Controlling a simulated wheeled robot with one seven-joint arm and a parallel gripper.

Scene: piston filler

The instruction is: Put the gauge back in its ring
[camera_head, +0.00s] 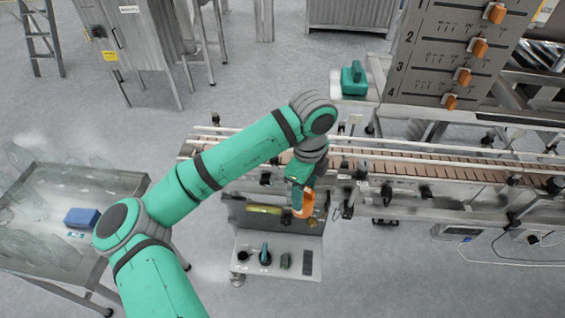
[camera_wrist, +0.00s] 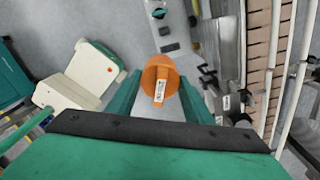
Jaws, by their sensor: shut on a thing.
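The gauge (camera_wrist: 160,82) is an orange, round-headed piece with a white printed label; it also shows in the head view (camera_head: 306,205). My gripper (camera_wrist: 158,92) is shut on it, with one teal finger at each side. In the head view my gripper (camera_head: 301,182) holds the gauge over the front of the conveyor, above a grey control panel (camera_head: 250,277). A small black round fitting (camera_head: 243,255) sits at the panel's left end. I cannot tell whether that is the gauge's ring. The lower end of the gauge is hard to see.
The conveyor (camera_head: 440,167) with rails and brackets runs to the right of my gripper. A teal knob (camera_head: 265,254) stands up from the panel. A board with orange sliders (camera_head: 455,50) stands behind. A steel table (camera_head: 125,183) with a blue block (camera_head: 81,218) is at left.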

